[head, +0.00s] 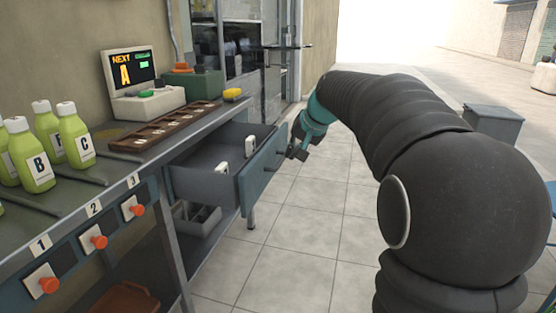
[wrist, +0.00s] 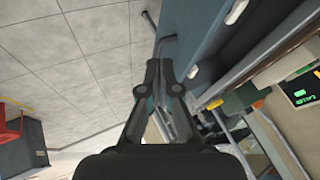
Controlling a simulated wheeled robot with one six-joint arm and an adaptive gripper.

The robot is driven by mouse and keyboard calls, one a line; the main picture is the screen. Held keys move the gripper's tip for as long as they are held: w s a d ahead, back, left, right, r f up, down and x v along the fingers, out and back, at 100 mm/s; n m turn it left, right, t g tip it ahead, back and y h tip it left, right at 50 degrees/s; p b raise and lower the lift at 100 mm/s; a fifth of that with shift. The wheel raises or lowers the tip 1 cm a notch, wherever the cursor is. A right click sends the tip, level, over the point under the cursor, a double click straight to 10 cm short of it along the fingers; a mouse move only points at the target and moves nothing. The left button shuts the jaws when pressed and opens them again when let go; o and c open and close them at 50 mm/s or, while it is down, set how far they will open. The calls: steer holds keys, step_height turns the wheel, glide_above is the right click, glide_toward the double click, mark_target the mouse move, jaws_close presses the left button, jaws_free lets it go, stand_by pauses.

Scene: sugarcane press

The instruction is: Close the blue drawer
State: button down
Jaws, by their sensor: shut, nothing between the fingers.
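The blue drawer (head: 262,165) stands pulled out from the counter in the head view. Small white items lie inside it. Its blue front also shows in the wrist view (wrist: 205,28), with a dark bar handle (wrist: 168,44) on its outer side. My gripper (head: 293,152) is at the outer face of the drawer front, close to the handle. In the wrist view my gripper (wrist: 165,68) is shut and empty, its fingertips near the handle. I cannot tell whether they touch it.
The counter (head: 190,131) carries green bottles (head: 38,158), a screen (head: 130,75) and a brown slotted tray (head: 155,132). Orange knobs (head: 98,242) stick out of its front at the left. A grey bin (head: 493,128) stands at the right. The tiled floor (head: 310,215) before the drawer is clear.

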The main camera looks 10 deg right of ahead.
glide_toward(261, 173)
step_height(261, 173, down, 4)
steer(key=d, duration=0.3)
steer(key=w+a, duration=0.1)
steer(key=a, duration=0.1)
steer(key=w+a, duration=0.2)
steer(key=shift+f, duration=0.2)
steer(key=shift+d, duration=0.1)
steer(key=shift+w, duration=0.1)
